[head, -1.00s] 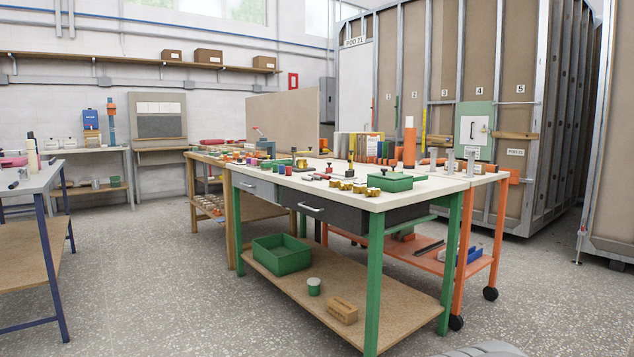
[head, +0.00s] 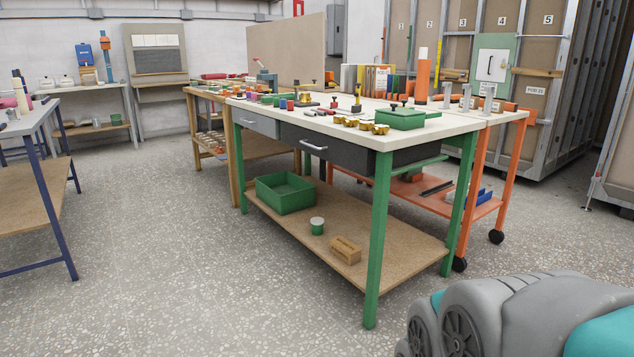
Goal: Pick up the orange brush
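I cannot clearly make out an orange brush in the head view. An upright orange cylinder with a white top (head: 422,78) stands toward the back right of the white-topped workbench (head: 345,122). Small orange pieces lie near the bench's right end, too small to identify. A tan block (head: 345,250) sits on the bench's lower shelf; I cannot tell whether it is a brush. Grey and teal parts of my arm fill the lower right corner. My gripper is not in view.
A green bin (head: 285,206) and a small green pot (head: 317,225) sit on the lower shelf. An orange wheeled cart (head: 486,208) stands behind the bench's right side. A blue-legged table (head: 42,170) is at left. Speckled floor is clear in front.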

